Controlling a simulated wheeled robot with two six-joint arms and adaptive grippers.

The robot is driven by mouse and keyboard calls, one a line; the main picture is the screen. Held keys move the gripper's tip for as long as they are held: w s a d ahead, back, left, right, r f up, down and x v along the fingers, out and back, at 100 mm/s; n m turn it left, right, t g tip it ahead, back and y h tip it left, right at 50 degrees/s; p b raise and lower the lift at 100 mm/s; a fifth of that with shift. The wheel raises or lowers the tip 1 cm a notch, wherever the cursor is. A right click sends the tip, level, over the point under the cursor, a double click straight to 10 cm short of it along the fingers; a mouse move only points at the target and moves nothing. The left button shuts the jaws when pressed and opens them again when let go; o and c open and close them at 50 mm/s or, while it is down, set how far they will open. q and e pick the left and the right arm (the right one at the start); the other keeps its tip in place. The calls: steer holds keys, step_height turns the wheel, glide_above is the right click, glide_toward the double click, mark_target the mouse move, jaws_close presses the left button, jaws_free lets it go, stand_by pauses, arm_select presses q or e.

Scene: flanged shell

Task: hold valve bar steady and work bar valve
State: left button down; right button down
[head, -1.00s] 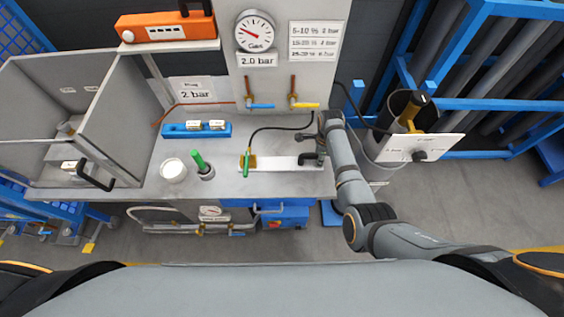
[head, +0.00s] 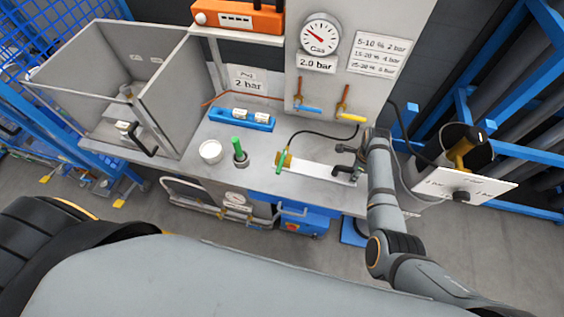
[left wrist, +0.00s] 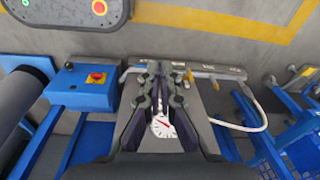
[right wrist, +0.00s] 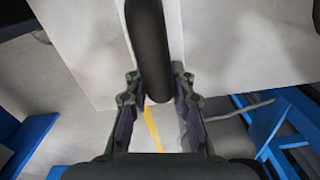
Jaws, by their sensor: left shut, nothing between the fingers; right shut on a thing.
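The valve bar (head: 316,173) is a flat white bar on the grey bench in the head view. At its left end is a brass valve (head: 287,158) with a green lever (head: 280,166). A black handle (head: 344,170) stands at its right end. My right gripper (head: 353,162) is at this end, shut on the black handle, which also shows between the fingers in the right wrist view (right wrist: 152,45). My left gripper (left wrist: 158,75) is shut and empty in the left wrist view, away from the valve. It is not visible in the head view.
A black hose (head: 318,134) arches from the valve to the right. A green-handled tool (head: 238,148) and white cup (head: 210,151) stand left of the bar. A blue holder (head: 241,119), grey box (head: 150,95) and gas gauge (head: 320,37) are behind. A white panel (head: 465,188) stands right.

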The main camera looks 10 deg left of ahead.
arm_select(q)
steer(key=w+d+r+n+h, duration=0.1)
steer(key=w+r+n, duration=0.15)
steer(key=w, duration=0.25)
steer(key=w+r+n+h, duration=0.1)
steer(key=w+r+n, duration=0.1)
steer(key=w+n, duration=0.3)
steer(key=n+h, duration=0.4)
steer(key=n, duration=0.5)
glide_toward(281, 163)
steer(key=a+r, duration=0.1)
steer(key=a, duration=0.3)
steer(key=shift+s+d+g, duration=0.15)
steer(key=shift+s+g, duration=0.15)
steer(key=shift+g, duration=0.1)
steer(key=shift+f, duration=0.1)
steer(key=x, duration=1)
